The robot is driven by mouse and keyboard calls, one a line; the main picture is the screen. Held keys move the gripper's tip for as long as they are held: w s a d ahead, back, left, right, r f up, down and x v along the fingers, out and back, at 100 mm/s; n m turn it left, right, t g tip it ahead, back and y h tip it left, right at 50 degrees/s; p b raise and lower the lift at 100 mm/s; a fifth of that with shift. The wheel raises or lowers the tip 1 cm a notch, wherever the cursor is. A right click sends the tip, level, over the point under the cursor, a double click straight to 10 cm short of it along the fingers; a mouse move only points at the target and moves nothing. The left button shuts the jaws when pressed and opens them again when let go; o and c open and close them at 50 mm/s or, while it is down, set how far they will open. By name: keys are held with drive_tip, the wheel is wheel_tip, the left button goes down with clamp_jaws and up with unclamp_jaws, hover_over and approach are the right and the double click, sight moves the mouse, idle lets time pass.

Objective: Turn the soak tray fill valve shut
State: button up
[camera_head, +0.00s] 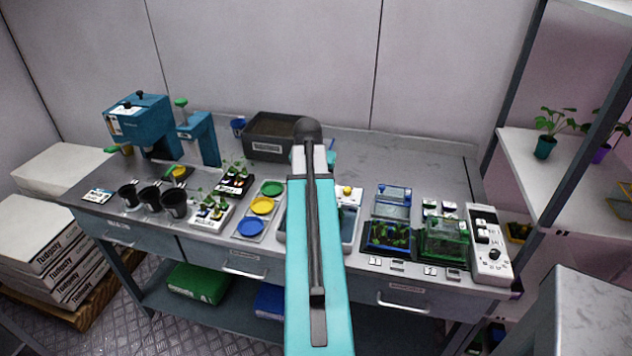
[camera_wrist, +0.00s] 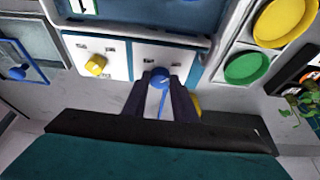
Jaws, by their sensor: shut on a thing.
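A blue knob (camera_wrist: 160,77) with a stem stands on a white panel at the soak tray (camera_wrist: 140,18). My gripper (camera_wrist: 163,90) is shut on this blue knob, a dark finger on each side. A yellow knob (camera_wrist: 96,65) is on the neighbouring white panel to the left, apart from the fingers. It also shows in the head view (camera_head: 347,190). The tray (camera_head: 349,232) shows there partly, with my arm across it. My gripper and the blue knob are hidden behind my arm in the head view. I cannot tell which knob is the fill valve by a label.
Green, yellow and blue discs (camera_head: 262,205) lie left of the tray. Lidded boxes with plants (camera_head: 390,235) and a white control box (camera_head: 488,245) stand to the right. A dark bin (camera_head: 268,150) is behind. Black pots (camera_head: 174,205) are at the left.

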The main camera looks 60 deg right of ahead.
drive_tip(key=shift+s+d, duration=0.1)
drive_tip(key=shift+s, duration=0.05)
drive_tip(key=o, duration=1)
drive_tip(key=shift+o, duration=0.2)
drive_tip(key=b+v, duration=0.2)
drive_tip(key=v, duration=1.1)
drive_tip(key=shift+a+r+b, duration=0.2)
drive_tip(key=shift+r+b, duration=0.1)
drive_tip(key=shift+r, duration=0.05)
